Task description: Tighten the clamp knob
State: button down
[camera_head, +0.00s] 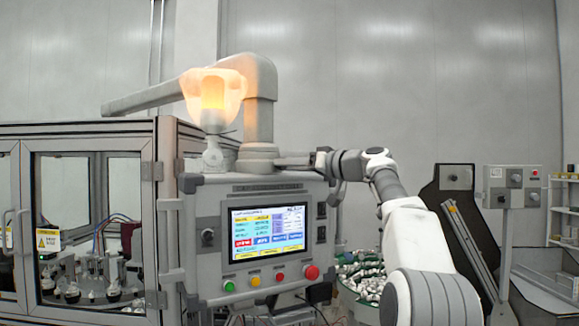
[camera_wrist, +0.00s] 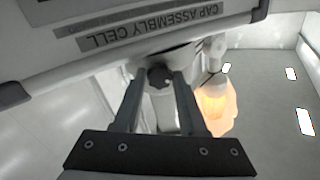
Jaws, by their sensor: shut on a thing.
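The clamp knob (camera_wrist: 159,76) is a small dark lobed knob on the pale mount above the panel. In the wrist view it sits between the fingertips of my gripper (camera_wrist: 160,84), one finger on each side. The gripper is shut on the knob. In the head view my gripper (camera_head: 290,160) reaches in from the right, level with the base of the support post (camera_head: 258,150) on top of the control panel (camera_head: 205,270). The knob itself cannot be made out in that view.
A lit orange beacon (camera_head: 213,95) stands just left of the post and also shows in the wrist view (camera_wrist: 215,105). A glazed machine enclosure (camera_head: 165,230) is at left. A bin of metal caps (camera_head: 358,275) lies behind my arm. A pedestal with knobs (camera_head: 513,190) stands at right.

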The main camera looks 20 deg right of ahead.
dwell(0.3)
jog(key=shift+c, duration=2.3)
grip_release()
jog(key=b+v, duration=0.6)
jog(key=v, duration=1.1)
jog(key=shift+s, duration=0.25)
jog(key=shift+d, duration=0.1)
